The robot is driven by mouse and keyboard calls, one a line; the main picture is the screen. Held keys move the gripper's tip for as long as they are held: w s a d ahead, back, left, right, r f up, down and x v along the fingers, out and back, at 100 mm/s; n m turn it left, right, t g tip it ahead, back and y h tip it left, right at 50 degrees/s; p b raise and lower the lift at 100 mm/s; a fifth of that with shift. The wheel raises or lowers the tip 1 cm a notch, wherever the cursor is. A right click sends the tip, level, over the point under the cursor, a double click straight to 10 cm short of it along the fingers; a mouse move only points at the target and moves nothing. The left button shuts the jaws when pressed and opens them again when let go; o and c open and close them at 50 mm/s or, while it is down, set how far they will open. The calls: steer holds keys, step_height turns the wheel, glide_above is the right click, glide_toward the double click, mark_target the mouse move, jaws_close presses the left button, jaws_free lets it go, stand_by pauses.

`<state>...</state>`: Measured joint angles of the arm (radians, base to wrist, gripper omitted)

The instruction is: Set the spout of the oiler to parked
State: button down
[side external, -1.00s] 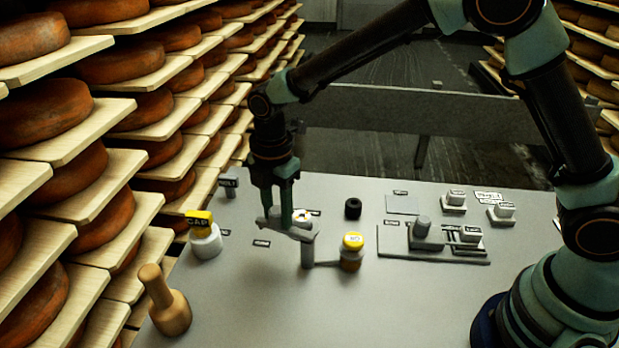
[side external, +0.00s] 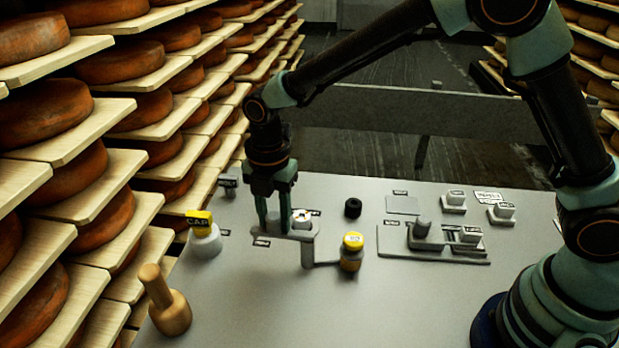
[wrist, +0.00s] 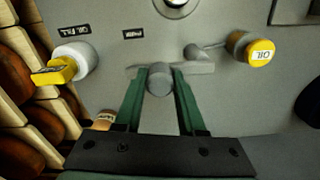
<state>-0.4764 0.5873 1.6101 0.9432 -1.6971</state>
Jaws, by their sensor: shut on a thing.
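The oiler has a small bottle (side external: 351,258) with a yellow cap, marked OIL in the wrist view (wrist: 258,52). A thin link joins it to a short grey post (side external: 307,255). The flat grey spout bar (side external: 299,235) extends left from the top of the post. My gripper (side external: 274,230) points down over the bar's left part and is shut on its round grey knob (wrist: 160,79), with one green finger on each side. A small dark label (wrist: 133,34) lies beyond the bar; its writing is too small to read. In the side view the fingers hide most of the knob.
A white filler with a yellow cap (side external: 205,240) stands left of my gripper, and a wooden pestle-shaped piece (side external: 165,305) stands front left. A black knob (side external: 353,207) and a grey slide plate (side external: 435,245) are to the right. Cheese shelves border the left side.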

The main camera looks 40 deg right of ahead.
mark_target(276, 215)
steer(key=c, duration=0.5)
jaws_free()
steer(key=shift+r, duration=0.15)
step_height(276, 215, up, 12)
steer(key=s+d+r+m+t, duration=0.2)
steer(key=s+d+r+m, duration=0.1)
steer(key=d+m, duration=0.3)
steer(key=s+d+r+m+t, duration=0.1)
steer(key=s+d+r+m, duration=0.1)
steer(key=d+m, duration=0.5)
steer(key=s+d+f+m+t, duration=0.1)
steer(key=s+d+m+t, duration=0.1)
steer(key=s+d+m, duration=0.5)
steer(key=d+m, duration=0.1)
steer(key=m, duration=0.4)
steer(key=shift+s+f+t, duration=0.25)
steer(key=shift+f+t, duration=0.05)
steer(key=shift+f, duration=0.05)
